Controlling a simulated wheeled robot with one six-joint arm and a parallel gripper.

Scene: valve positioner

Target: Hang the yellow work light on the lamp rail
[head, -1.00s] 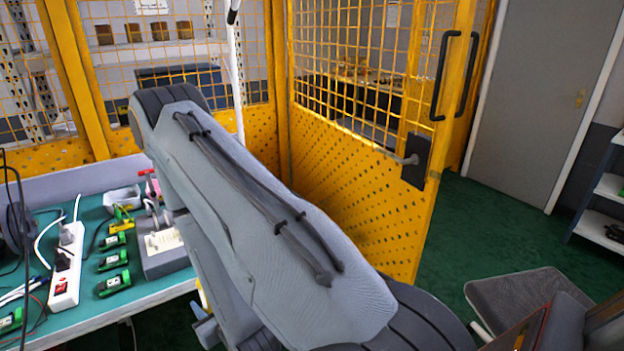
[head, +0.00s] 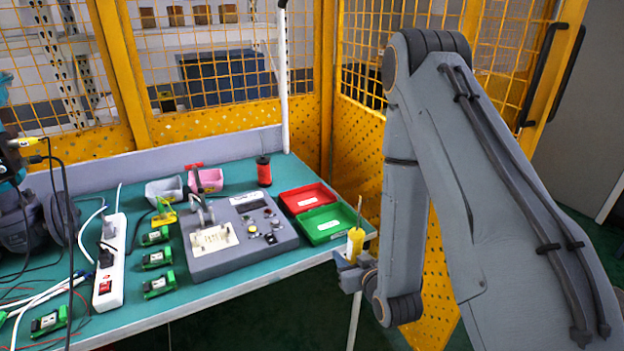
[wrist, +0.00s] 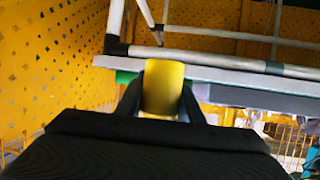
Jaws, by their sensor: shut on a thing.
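My gripper (head: 352,272) is beyond the front right corner of the workbench, shut on the yellow work light (head: 355,243). The light is upright with a thin stem or hook pointing up. In the wrist view the yellow light (wrist: 163,88) sits between the two dark fingers of my gripper (wrist: 160,100). No lamp rail can be made out for certain; a white pole (head: 283,80) rises at the back of the bench, its top cut off near the picture edge.
The green-topped workbench (head: 240,290) holds a grey test unit (head: 240,235), a red tray (head: 307,197), a green tray (head: 327,222), a red spool (head: 264,171) and a power strip (head: 110,265). Yellow mesh fencing (head: 358,130) stands behind and right.

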